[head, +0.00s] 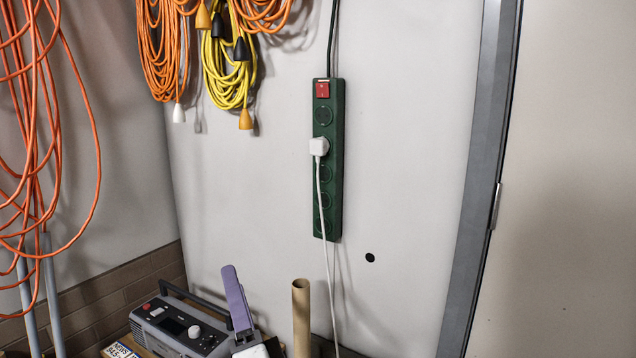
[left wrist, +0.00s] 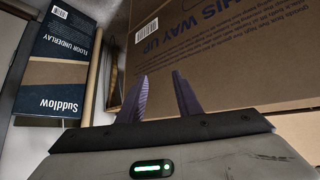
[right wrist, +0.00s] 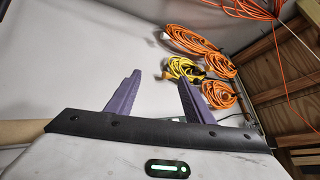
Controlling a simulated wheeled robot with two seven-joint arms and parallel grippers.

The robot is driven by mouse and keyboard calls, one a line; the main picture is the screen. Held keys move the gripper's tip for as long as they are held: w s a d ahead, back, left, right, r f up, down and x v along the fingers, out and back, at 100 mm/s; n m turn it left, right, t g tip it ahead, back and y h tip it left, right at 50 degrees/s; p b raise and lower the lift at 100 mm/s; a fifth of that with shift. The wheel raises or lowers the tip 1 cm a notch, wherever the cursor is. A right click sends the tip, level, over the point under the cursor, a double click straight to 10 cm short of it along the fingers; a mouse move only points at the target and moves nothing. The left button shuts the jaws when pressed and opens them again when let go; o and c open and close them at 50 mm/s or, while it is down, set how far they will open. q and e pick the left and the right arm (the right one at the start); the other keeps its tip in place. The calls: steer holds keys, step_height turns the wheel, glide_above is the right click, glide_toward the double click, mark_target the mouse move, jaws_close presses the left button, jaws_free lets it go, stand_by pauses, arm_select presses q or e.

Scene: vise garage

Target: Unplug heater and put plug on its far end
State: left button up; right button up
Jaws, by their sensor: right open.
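A dark green power strip (head: 338,190) hangs upright on the white wall, with a red switch (head: 322,89) at its top and a black cord above. A white plug (head: 318,146) sits in its second socket from the top; a white cable (head: 327,265) runs down from it. The other sockets look empty. My right gripper (head: 231,270) is below and left of the strip, apart from it. In the right wrist view its fingers (right wrist: 159,78) are open and empty. My left gripper (left wrist: 160,77) shows only in its wrist view, open and empty before a cardboard box. I cannot identify the heater.
A grey device with knobs and a handle (head: 180,330) stands at the lower left. A cardboard tube (head: 301,315) stands upright below the strip. Orange cables (head: 163,50) and yellow cables (head: 228,75) hang upper left. The wall right of the strip is clear up to a grey frame (head: 478,180).

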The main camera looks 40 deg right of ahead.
steer(key=w+d+r+m+g+h+p, duration=0.1)
steer(key=d+r+m+g+h, duration=0.35)
steer(key=r+m+h, duration=0.45)
steer(key=w+d+r+m+g+h, duration=0.2)
steer(key=d+r+m+g+h, duration=0.4)
steer(key=m, duration=0.6)
steer(key=m+g+y, duration=0.3)
steer(key=m+g, duration=0.3)
steer(key=m, duration=0.5)
glide_toward(315, 147)
steer(key=shift+w+f+p, duration=0.1)
steer(key=shift+f+p, duration=0.1)
steer(key=shift+p, duration=0.25)
steer(key=shift+d, duration=0.1)
steer(key=shift+p+x, duration=0.45)
steer(key=shift+x, duration=4.05)
steer(key=shift+r, duration=0.15)
jaws_close()
